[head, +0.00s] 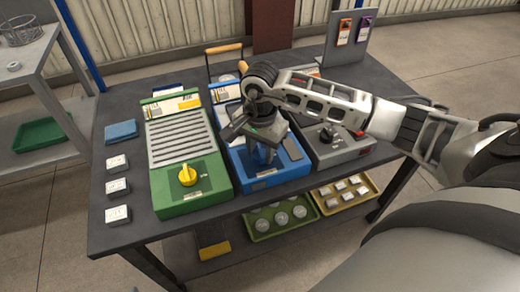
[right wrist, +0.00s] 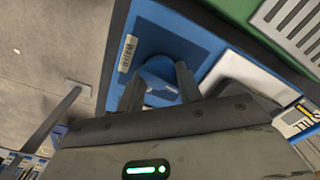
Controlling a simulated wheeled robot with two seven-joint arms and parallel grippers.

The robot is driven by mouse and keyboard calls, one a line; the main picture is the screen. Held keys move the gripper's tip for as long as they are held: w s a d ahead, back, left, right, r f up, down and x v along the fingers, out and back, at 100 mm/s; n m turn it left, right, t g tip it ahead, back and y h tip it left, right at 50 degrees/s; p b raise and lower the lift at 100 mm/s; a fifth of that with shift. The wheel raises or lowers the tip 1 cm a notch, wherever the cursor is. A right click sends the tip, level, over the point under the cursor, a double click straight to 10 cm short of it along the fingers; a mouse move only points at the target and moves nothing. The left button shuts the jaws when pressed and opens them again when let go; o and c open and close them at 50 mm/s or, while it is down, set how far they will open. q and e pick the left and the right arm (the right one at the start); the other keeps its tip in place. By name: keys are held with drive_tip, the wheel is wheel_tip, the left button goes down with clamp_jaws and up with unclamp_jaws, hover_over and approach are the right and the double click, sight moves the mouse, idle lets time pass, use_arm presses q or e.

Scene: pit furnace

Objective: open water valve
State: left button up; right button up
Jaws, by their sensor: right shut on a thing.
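The blue unit (head: 250,180) stands in the middle of the dark bench, between a green unit and a grey one. My right gripper (head: 262,152) reaches down over its front part. In the right wrist view the fingers (right wrist: 160,88) are on either side of a round blue knob (right wrist: 158,70) and shut on it. In the head view the gripper hides most of the knob. A white label sits on the blue face beside the knob. My left gripper is in neither view.
The green unit (head: 192,203) with a yellow knob (head: 187,175) is at the left. The grey unit (head: 345,155) with a black knob (head: 326,134) is close at the right. White blocks and a blue cloth (head: 121,131) lie at the bench's left. Trays (head: 262,237) sit on the shelf below.

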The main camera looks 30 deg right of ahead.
drive_tip(key=m, duration=0.2)
drive_tip(key=shift+m+b, duration=0.3)
drive_tip(key=shift+b, duration=0.1)
drive_tip(key=m+b, duration=0.1)
drive_tip(key=m, duration=0.3)
drive_tip(key=shift+m, duration=1.1)
drive_tip(key=m+b, duration=0.1)
drive_tip(key=m, duration=0.2)
drive_tip(key=shift+m, duration=0.3)
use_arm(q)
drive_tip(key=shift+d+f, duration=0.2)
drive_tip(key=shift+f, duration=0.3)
use_arm(e)
drive_tip(key=shift+r+m, duration=0.1)
drive_tip(key=shift+m, duration=1.9)
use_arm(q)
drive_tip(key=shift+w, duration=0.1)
use_arm(e)
drive_tip(key=o, duration=1)
